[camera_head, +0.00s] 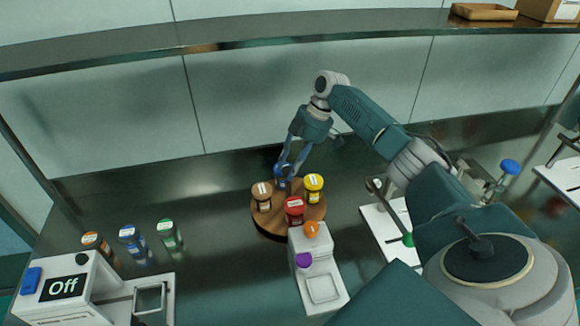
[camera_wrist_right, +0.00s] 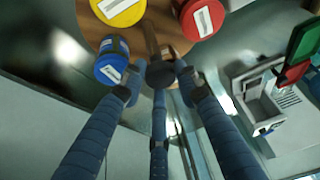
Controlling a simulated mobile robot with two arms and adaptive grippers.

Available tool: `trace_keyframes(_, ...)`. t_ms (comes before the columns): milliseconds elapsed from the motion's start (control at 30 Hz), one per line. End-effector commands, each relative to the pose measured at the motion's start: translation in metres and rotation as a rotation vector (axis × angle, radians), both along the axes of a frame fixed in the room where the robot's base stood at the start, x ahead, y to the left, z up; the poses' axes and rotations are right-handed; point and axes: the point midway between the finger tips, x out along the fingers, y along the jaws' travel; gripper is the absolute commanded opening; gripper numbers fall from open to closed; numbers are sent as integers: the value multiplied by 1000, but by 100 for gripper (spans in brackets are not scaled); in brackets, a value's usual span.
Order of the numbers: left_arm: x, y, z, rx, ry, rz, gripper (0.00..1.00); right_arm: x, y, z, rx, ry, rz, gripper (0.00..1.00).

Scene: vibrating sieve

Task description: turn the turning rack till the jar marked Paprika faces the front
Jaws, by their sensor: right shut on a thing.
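The turning rack (camera_head: 275,218) is a round wooden disc on the dark bench. It bears a jar with a brown lid (camera_head: 262,194) on the left, a red-lidded jar (camera_head: 295,209) at the front, a yellow-lidded jar (camera_head: 313,186) on the right and a blue-lidded jar at the back, partly hidden by my gripper. Their labels are too small to read, so I cannot tell which is Paprika. My right gripper (camera_head: 289,178) reaches down at the rack's back. In the right wrist view its fingers close around a dark upright peg (camera_wrist_right: 160,73), beside the blue-lidded jar (camera_wrist_right: 111,66). My left gripper is out of view.
A white unit with orange and purple knobs (camera_head: 322,270) stands close in front of the rack.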

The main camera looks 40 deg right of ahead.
Motion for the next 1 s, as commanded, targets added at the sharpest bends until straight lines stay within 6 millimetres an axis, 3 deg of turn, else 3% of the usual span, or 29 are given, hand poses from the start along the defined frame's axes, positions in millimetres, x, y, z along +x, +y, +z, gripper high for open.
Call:
trace_keyframes(300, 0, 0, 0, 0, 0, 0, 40, 3, 3, 3, 5, -10, 2, 0)
trace_keyframes(333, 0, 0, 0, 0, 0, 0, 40, 3, 3, 3, 5, -10, 2, 37)
trace_keyframes(400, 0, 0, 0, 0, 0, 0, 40, 3, 2, 3, 6, -9, 2, 49)
trace_keyframes(733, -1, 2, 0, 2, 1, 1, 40, 1, 0, 4, 1, -4, -1, 49)
trace_keyframes(1000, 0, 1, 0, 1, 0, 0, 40, -5, -13, 42, 2, -8, 0, 49)
